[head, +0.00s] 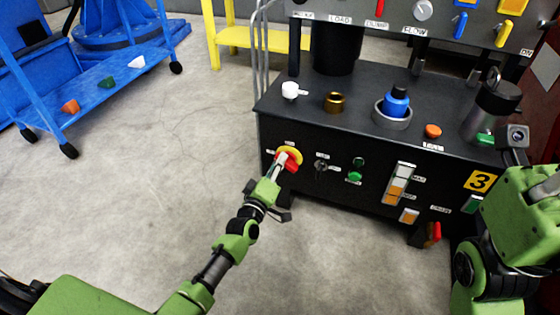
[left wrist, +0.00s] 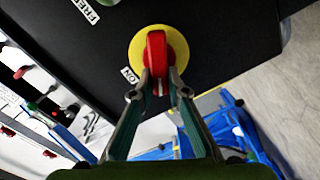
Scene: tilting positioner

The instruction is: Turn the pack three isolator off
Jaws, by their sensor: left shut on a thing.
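The isolator is a red rotary handle (head: 291,164) on a yellow round plate (head: 296,153), on the left of the black pack's front face (head: 315,192). In the left wrist view the red handle (left wrist: 157,56) stands in line with my fingers, on the yellow disc (left wrist: 176,42), beside an "ON" label (left wrist: 130,75). My left gripper (head: 281,165) is shut on the red handle; its fingertips (left wrist: 160,80) sit on both sides of the handle's near end. My right arm shows at the right edge, but its fingers are not visible.
The pack's face also holds a black selector (head: 320,166), a green button (head: 355,177), a level gauge (head: 398,184) and a yellow "3" plate (head: 480,181). A red-handled valve (head: 433,233) sits low right. A blue cart (head: 105,85) stands left. The floor between is clear.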

